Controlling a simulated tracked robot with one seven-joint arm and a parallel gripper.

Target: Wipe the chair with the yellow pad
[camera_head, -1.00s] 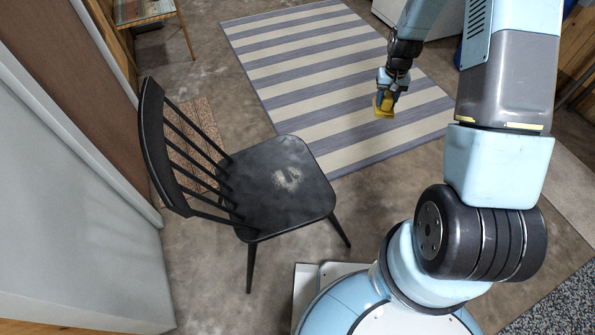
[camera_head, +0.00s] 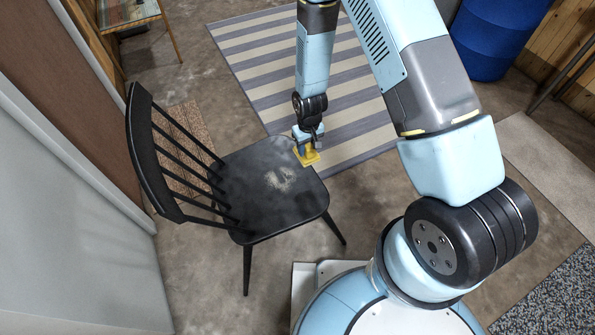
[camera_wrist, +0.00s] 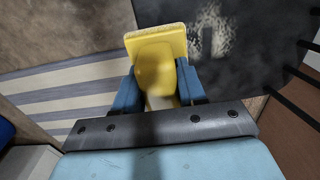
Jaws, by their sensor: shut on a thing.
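The black chair (camera_head: 255,205) stands left of my base, its spindle back toward the left wall. A pale, dusty smudge (camera_head: 279,180) lies on its seat. My gripper (camera_head: 305,148) is shut on the yellow pad (camera_head: 311,158), at the seat's far right edge. In the wrist view, my gripper (camera_wrist: 160,90) holds the yellow pad (camera_wrist: 155,45) by its raised grip between blue fingers. The pale smudge (camera_wrist: 212,35) shows just right of the pad there. I cannot tell whether the pad touches the seat.
A striped rug (camera_head: 260,60) lies behind the chair. A grey-white panel (camera_head: 60,210) stands close on the left. A small table (camera_head: 130,15) is at the back left, and a blue barrel (camera_head: 495,40) at the back right. A speckled mat (camera_head: 550,300) lies at the lower right.

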